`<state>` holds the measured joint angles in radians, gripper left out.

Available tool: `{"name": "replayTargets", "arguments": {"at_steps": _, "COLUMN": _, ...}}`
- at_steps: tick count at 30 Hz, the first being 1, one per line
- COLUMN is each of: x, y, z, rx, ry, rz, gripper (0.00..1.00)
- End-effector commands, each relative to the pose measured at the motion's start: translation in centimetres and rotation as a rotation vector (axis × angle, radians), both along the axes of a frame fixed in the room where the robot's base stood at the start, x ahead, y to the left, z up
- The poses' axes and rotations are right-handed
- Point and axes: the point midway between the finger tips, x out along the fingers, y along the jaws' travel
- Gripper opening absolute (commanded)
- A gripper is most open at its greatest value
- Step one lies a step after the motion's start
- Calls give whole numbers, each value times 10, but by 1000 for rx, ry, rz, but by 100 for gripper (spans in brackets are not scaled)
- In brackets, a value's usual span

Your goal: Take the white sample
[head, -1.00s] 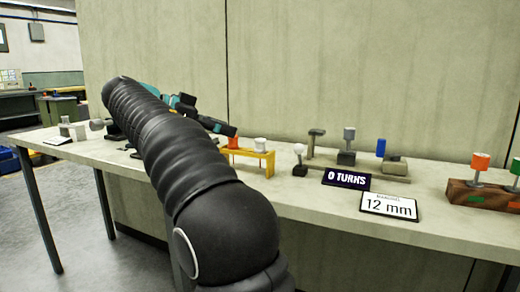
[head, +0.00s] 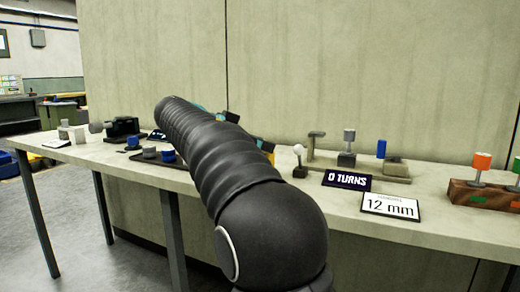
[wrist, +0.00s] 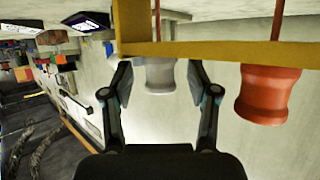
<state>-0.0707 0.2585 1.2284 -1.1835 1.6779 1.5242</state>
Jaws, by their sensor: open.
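The white sample (wrist: 160,75) shows in the wrist view, which looks upside down, at the yellow rack (wrist: 225,50). My gripper (wrist: 158,70) is open, with one finger on each side of the white sample. I cannot tell whether the fingers touch it. An orange sample (wrist: 267,95) sits at the same rack, to the right of the gripper in that view. In the head view my arm hides the white sample, the orange sample and most of the rack and gripper.
On the bench are a "0 TURNS" display (head: 347,180), a "12 mm" sign (head: 390,206), a wooden block (head: 480,193) with an orange-topped piece, and a fixture (head: 396,167) by a blue cylinder (head: 381,148). Blue pieces (head: 168,156) lie left. A wall stands close behind.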

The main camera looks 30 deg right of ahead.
Motion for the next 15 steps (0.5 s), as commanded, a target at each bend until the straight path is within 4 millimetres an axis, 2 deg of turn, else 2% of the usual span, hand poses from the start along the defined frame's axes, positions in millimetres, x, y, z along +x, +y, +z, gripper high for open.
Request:
{"name": "replayTargets", "arguments": {"at_steps": 5, "x": 0, "y": 0, "z": 0, "rx": 0, "ry": 0, "rz": 0, "gripper": 60}}
{"name": "replayTargets", "arguments": {"at_steps": 9, "x": 0, "y": 0, "z": 0, "rx": 0, "ry": 0, "rz": 0, "gripper": 25}}
{"name": "replayTargets", "arguments": {"at_steps": 12, "x": 0, "y": 0, "z": 0, "rx": 0, "ry": 0, "rz": 0, "gripper": 2}}
{"name": "replayTargets", "arguments": {"at_steps": 15, "x": 0, "y": 0, "z": 0, "rx": 0, "ry": 0, "rz": 0, "gripper": 2}}
